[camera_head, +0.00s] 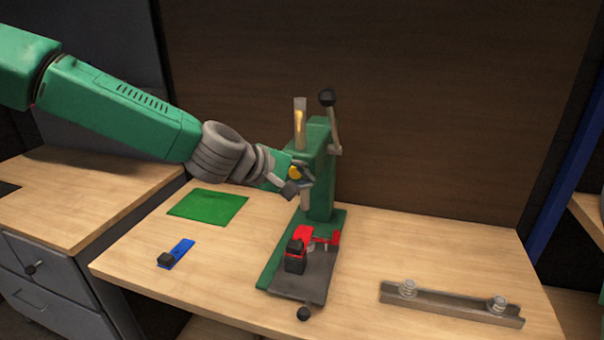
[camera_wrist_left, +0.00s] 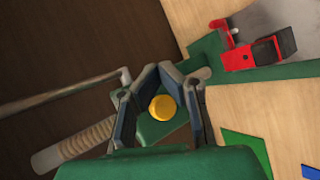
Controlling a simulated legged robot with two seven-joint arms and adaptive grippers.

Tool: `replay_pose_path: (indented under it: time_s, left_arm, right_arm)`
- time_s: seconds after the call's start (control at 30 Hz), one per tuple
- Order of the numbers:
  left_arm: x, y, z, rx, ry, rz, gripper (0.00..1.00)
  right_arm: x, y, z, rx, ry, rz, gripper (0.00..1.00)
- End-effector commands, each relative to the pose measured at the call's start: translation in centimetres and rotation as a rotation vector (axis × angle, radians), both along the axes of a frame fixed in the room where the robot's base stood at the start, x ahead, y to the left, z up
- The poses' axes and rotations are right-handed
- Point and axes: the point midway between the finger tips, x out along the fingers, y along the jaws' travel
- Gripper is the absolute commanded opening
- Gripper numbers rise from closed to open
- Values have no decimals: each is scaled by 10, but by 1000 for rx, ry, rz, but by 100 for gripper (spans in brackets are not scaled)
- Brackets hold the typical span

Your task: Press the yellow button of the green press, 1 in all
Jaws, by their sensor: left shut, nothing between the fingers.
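The green press (camera_head: 318,165) stands upright on the table, with a green and dark base. Its yellow button (camera_head: 296,171) shows on the press head, right beside my left gripper (camera_head: 298,188). In the left wrist view the yellow button (camera_wrist_left: 162,108) appears round, framed by the fingers of my left gripper (camera_wrist_left: 160,70), against a green surface. The left gripper is shut and holds nothing. I cannot tell whether a finger touches the button. My right gripper is not in view.
A red and black clamp (camera_head: 297,253) sits on the press base. A lever with a black knob (camera_head: 327,97) rises at the press top. A green mat (camera_head: 208,206) and a blue piece (camera_head: 178,253) lie left; a metal rail (camera_head: 450,302) lies right.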

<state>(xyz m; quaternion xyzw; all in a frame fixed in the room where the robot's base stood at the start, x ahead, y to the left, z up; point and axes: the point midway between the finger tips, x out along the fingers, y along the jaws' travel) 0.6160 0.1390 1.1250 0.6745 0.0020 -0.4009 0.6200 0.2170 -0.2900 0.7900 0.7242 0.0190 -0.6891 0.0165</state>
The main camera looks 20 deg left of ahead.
Motion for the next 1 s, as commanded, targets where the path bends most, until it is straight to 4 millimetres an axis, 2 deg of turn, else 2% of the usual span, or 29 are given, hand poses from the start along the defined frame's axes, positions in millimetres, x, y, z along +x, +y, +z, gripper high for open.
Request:
replay_pose_path:
  time_s: [0.27,0.67,1.0]
  left_arm:
    - [1,7,-1,-9,1,3,0]
    - [3,-6,1,3,0,2,0]
    - [8,4,0,-6,0,4,0]
  right_arm:
    - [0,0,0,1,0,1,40]
    - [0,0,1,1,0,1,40]
    - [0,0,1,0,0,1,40]
